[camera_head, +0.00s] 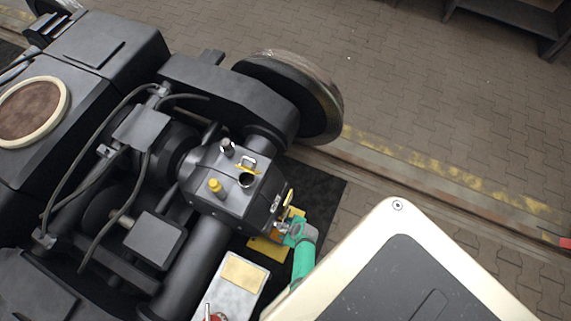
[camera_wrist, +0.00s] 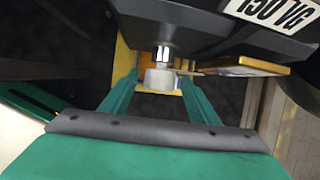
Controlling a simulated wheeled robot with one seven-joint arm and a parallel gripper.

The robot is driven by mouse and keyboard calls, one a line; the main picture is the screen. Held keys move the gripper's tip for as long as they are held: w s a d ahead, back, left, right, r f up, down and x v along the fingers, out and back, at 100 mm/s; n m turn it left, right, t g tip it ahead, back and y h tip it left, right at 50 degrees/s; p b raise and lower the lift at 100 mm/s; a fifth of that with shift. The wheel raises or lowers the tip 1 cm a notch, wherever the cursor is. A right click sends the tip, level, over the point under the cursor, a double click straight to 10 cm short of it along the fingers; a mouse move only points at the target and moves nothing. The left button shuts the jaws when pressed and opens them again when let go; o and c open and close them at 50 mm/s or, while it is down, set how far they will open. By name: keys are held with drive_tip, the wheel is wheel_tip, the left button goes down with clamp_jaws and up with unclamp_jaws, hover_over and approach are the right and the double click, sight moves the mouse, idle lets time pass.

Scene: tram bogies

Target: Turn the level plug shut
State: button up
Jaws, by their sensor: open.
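The dark gearbox (camera_head: 230,180) sits on the bogie axle in the head view. A silver metal plug (camera_wrist: 161,62), which looks like the level plug, sticks out from its dark housing in the wrist view. It has a narrow bright neck and a wider round end. My green gripper (camera_wrist: 158,82) is open, with one finger on each side of the plug's wide end. I cannot tell whether the fingers touch it. In the head view my gripper (camera_head: 296,232) is at the gearbox's right side, and the plug is not clearly visible there.
A yellow-edged plate (camera_wrist: 240,68) juts out close to the right finger. A yellow tray (camera_head: 268,248) lies below the gearbox on a dark mat (camera_head: 322,196). A wheel (camera_head: 290,95) stands behind.

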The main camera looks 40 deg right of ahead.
drive_tip(key=c, duration=1)
drive_tip(key=shift+c, duration=0.2)
